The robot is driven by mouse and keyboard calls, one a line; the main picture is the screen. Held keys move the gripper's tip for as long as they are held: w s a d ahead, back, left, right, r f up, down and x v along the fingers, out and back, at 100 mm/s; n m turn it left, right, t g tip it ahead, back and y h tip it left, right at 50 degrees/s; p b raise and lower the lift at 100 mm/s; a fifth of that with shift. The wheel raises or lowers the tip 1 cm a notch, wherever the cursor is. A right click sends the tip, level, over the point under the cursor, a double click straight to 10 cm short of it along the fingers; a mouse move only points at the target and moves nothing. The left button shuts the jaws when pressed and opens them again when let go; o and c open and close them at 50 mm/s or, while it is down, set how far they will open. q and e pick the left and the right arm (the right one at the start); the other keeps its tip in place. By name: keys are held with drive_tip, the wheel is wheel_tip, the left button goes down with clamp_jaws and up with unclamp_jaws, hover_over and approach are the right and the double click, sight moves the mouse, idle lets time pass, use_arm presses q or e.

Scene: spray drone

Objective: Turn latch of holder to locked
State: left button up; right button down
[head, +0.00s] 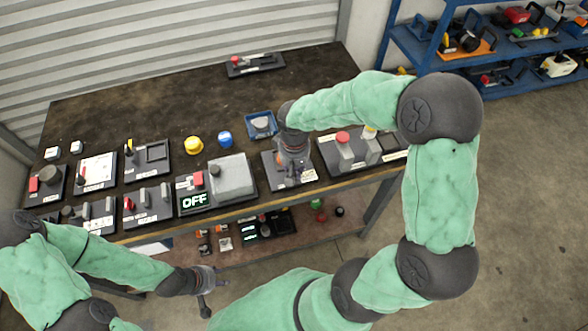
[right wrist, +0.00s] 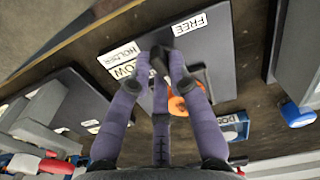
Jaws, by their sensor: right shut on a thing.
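The holder is a dark grey plate (head: 308,174) at the front edge of the bench, partly hidden by my right gripper (head: 293,172). In the right wrist view its plate (right wrist: 215,52) carries a FREE label (right wrist: 189,23), a HOLDER label (right wrist: 118,54) and another label partly hidden by a finger. My right gripper (right wrist: 162,65) has its fingers drawn together over the plate, shut on a small dark part that looks like the latch. An orange part (right wrist: 186,102) shows behind the fingers. The latch's exact angle is hidden. My left gripper (head: 207,292) hangs low before the bench, apart from the holder.
Left of the holder stands a panel with an OFF display (head: 195,200). Right of it is a panel with a red-topped grey block (head: 345,150). A blue tray (head: 250,133) lies behind. The back of the bench (head: 150,95) is mostly clear. A blue shelf (head: 410,48) stands at right.

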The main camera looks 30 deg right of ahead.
drive_tip(key=shift+m, duration=0.7)
drive_tip(key=c, duration=1.1)
unclamp_jaws()
drive_tip(key=shift+c, duration=0.2)
drive_tip(key=shift+r, duration=0.1)
wheel_tip(320, 180, up, 12)
